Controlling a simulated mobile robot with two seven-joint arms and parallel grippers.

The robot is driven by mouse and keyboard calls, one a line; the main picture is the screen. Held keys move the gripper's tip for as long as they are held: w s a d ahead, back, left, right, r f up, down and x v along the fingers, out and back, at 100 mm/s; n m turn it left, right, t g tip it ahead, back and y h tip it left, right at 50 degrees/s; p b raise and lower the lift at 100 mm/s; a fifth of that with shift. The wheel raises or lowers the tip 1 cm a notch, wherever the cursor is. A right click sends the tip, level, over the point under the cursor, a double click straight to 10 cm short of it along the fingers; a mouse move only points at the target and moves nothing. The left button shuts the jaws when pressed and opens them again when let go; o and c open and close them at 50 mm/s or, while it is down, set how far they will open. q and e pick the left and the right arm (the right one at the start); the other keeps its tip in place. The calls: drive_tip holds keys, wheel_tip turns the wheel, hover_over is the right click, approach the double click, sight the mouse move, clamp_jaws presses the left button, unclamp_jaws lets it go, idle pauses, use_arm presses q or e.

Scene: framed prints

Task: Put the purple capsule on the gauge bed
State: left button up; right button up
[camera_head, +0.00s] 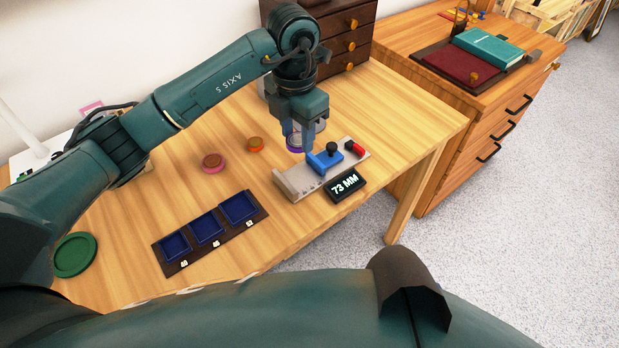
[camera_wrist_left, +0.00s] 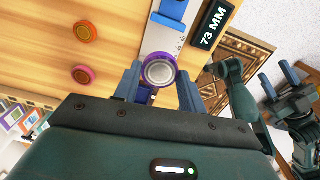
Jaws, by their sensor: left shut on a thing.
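The purple capsule (camera_head: 293,149) is a round piece with a purple rim and a clear or grey top. My left gripper (camera_head: 303,142) is shut on it, and the left wrist view shows the capsule (camera_wrist_left: 158,71) between the two blue fingers. The gauge bed (camera_head: 292,184) is a grey strip with a blue slider (camera_head: 325,160), a black knob and a red end piece. The capsule is by the bed's back edge in the head view; whether it touches the bed is unclear. My right gripper (camera_wrist_left: 279,80) shows in the left wrist view with its blue fingers apart.
A display (camera_head: 346,186) reads 73 MM in front of the bed. Pink (camera_head: 213,164) and orange (camera_head: 255,145) capsules stand left of it. A dark tray (camera_head: 188,259) with three blue compartments lies at the front, and a green disc (camera_head: 75,254) at far left. Drawers (camera_head: 345,42) stand behind.

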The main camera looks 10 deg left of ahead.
sight(300, 178)
use_arm(q)
wheel_tip(300, 178, down, 10)
drive_tip(key=shift+d+r, duration=0.1)
idle(0.4)
drive_tip(key=shift+f, duration=0.25)
drive_tip(key=o, duration=1)
drive_tip(key=shift+r, duration=0.1)
drive_tip(key=shift+c, duration=0.2)
wheel_tip(300, 178, up, 12)
drive_tip(key=shift+r, duration=0.15)
